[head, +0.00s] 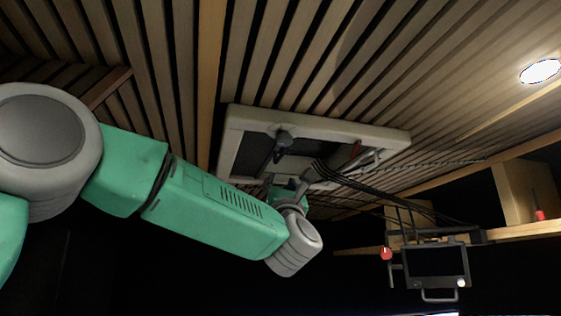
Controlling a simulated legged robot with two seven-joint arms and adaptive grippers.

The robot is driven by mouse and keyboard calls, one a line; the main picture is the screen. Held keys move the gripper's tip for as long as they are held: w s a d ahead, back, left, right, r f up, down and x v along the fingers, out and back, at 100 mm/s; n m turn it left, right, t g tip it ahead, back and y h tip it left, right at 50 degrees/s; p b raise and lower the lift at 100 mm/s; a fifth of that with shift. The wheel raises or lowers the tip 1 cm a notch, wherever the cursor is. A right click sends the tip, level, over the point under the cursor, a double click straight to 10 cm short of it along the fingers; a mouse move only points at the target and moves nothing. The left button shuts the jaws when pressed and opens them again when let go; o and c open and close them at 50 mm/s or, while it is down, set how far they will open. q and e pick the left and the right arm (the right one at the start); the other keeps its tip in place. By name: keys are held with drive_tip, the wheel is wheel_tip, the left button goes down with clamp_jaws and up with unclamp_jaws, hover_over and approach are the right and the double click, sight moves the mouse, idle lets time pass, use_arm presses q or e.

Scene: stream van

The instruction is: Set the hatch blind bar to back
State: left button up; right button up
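The hatch (232,138) is a pale rectangular frame set in the slatted wooden ceiling. Its opening is partly dark and partly light grey. A dark fitting (284,143) hangs at the frame's near-centre edge. I cannot clearly make out the blind bar; my wrist and the cables cover part of the opening. My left arm comes in from the left, green with grey joints, and reaches up to the hatch. My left gripper (305,180) is just below the opening, small and dark. Its fingers are not clear, and I cannot tell whether it touches anything. My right gripper is not in view.
Several black cables (380,184) run from near the hatch to the right. A monitor (436,266) hangs at lower right, with a red knob (386,253) beside it. A wooden shelf (520,230) and a round ceiling light (540,71) are at right. The lower left is dark.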

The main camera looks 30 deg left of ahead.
use_arm(q)
drive_tip(key=p, duration=0.4)
approach(277, 162)
drive_tip(key=x, duration=0.4)
drive_tip(key=p+x, duration=0.1)
drive_tip(key=x, duration=0.1)
drive_tip(key=p+x, duration=0.1)
drive_tip(key=d+p+x, duration=0.1)
drive_tip(key=x, duration=0.1)
drive_tip(key=shift+w+a+r, duration=0.2)
drive_tip(key=shift+w+r, duration=0.1)
drive_tip(key=shift+r, duration=0.2)
drive_tip(key=shift+w+a+r, duration=0.1)
drive_tip(key=shift+w+a, duration=0.05)
drive_tip(key=shift+a, duration=0.6)
clamp_jaws()
